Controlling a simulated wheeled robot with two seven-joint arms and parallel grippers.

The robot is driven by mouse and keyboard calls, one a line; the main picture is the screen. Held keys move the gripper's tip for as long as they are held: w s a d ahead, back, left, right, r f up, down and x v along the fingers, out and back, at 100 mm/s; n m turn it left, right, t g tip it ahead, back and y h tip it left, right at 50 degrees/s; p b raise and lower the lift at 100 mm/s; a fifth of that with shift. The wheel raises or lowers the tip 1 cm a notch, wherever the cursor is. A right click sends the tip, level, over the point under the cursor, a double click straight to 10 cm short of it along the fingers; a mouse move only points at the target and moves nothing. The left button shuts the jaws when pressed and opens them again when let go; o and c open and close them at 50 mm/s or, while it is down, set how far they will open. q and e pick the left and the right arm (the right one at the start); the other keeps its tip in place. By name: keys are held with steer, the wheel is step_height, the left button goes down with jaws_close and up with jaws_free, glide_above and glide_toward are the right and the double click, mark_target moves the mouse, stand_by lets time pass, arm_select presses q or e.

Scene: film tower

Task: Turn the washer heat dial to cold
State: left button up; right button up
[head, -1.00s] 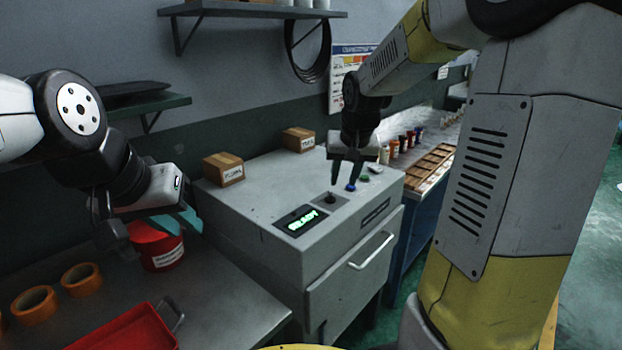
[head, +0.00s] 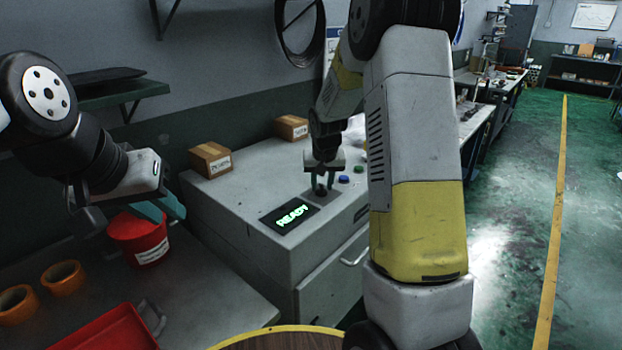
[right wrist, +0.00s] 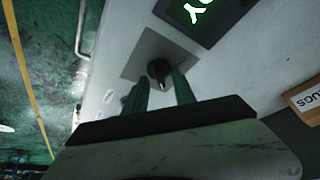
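The heat dial is a small black knob (right wrist: 158,70) on a grey square plate (right wrist: 140,50) on the machine top. In the head view the dial (head: 320,190) is partly hidden by my right gripper (head: 321,186). My right gripper (right wrist: 160,78) is open, pointing down, with one finger on each side of the knob; small gaps seem to show, and contact is not clear. A light pointer mark faces the gripper palm. The washer (head: 240,200) has a display (head: 291,214) lit green with "READY".
Blue (head: 344,179) and green (head: 359,169) buttons sit beside the dial. Two cardboard boxes (head: 211,160) stand at the back of the machine. A red bucket (head: 138,238), orange tape rolls (head: 63,278) and a red tray (head: 108,330) are on the left bench. Open floor lies right.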

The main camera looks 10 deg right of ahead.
jaws_close()
steer(key=shift+d+n, duration=0.1)
steer(key=shift+n, duration=0.2)
steer(key=n+y, duration=0.1)
steer(key=n, duration=0.2)
steer(key=shift+d+f+n+y, duration=0.1)
steer(key=shift+d+n+y, duration=0.05)
steer(key=shift+n+y, duration=0.2)
steer(key=n+y, duration=0.1)
steer(key=n, duration=0.3)
steer(key=shift+w+n+g+y, duration=0.1)
steer(key=shift+n+g+y, duration=0.15)
steer(key=shift+g+y, duration=0.15)
steer(key=n+g+y, duration=0.1)
steer(key=n, duration=0.3)
steer(key=shift+d, duration=0.1)
steer(key=shift+w+n+g+y, duration=0.15)
steer(key=shift+n+g, duration=0.35)
steer(key=shift+n, duration=0.75)
steer(key=shift+n+g+y, duration=0.1)
steer(key=shift+n+g, duration=0.4)
steer(key=shift+n, duration=0.75)
